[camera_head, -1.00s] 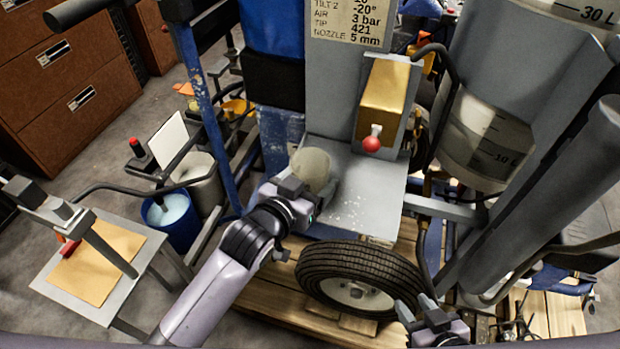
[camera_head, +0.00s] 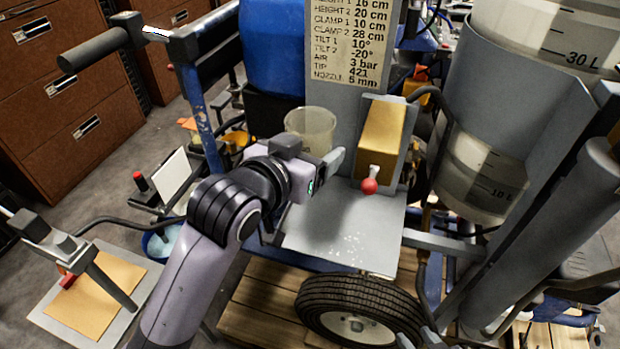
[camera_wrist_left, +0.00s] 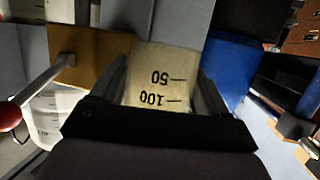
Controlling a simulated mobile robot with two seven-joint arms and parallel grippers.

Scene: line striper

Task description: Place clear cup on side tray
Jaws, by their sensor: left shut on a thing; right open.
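The clear cup (camera_head: 312,122) is held upright in my left gripper (camera_head: 320,158), in front of the machine's grey column. In the left wrist view the cup (camera_wrist_left: 162,80) sits between the two fingers and shows the marks 50 and 100. The cup is above a flat grey tray (camera_head: 330,246) with white specks, apart from it. Another flat grey tray (camera_head: 50,318) with a tan sheet is at the lower left; I cannot tell which is the side tray.
A gold box (camera_head: 380,140) with a red-knobbed lever (camera_head: 369,186) is just right of the cup. A black tire (camera_head: 360,308) is below the grey tray. A blue post with a black handle (camera_head: 100,50) stands left. The specked tray's surface is clear.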

